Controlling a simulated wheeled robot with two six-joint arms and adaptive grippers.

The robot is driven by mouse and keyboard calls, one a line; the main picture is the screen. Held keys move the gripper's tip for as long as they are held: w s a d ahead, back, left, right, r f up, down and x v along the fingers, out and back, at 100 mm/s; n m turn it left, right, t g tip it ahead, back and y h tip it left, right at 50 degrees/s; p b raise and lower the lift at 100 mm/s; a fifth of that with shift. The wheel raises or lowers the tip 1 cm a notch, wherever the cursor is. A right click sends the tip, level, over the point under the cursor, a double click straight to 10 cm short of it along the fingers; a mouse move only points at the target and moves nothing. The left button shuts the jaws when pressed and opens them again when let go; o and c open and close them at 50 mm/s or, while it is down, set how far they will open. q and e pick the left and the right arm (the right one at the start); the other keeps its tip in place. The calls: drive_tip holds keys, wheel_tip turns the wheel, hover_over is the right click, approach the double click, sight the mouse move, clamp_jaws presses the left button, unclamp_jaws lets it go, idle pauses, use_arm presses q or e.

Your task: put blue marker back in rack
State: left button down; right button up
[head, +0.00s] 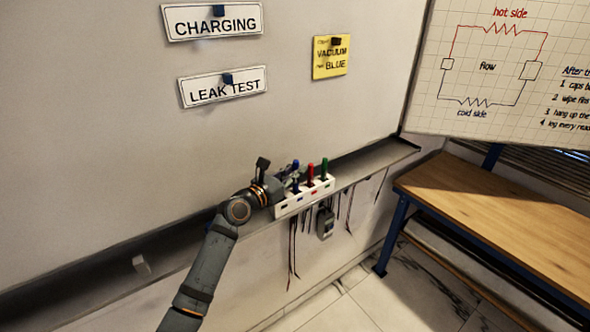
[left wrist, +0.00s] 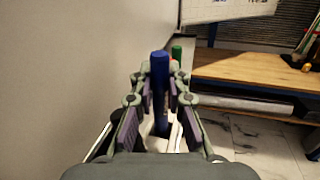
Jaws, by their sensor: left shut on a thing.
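The white marker rack (head: 300,198) sits on the ledge below the wall board. The blue marker (head: 295,168) is upright at the rack's left part; it also shows in the left wrist view (left wrist: 160,72). My left gripper (head: 288,183) is shut on it, with a finger on each side in the left wrist view. A red marker (head: 311,174) and a green marker (head: 324,167) stand in the rack to its right. The blue marker's lower end is hidden by the gripper, so I cannot tell whether it is seated in a slot. My right gripper is not in view.
The dark ledge (head: 100,267) runs along the board, with a small pale block (head: 141,264) at left. Cables and a grey device (head: 325,223) hang below the rack. A wooden bench (head: 500,210) stands at right. Signs hang above.

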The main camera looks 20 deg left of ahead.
use_arm(q)
drive_tip(key=shift+f, duration=0.4)
drive_tip(key=c, duration=1.3)
unclamp_jaws()
drive_tip(key=shift+o, duration=0.2)
drive_tip(key=o, duration=0.6)
drive_tip(key=shift+c, duration=0.2)
drive_tip(key=shift+r, duration=0.1)
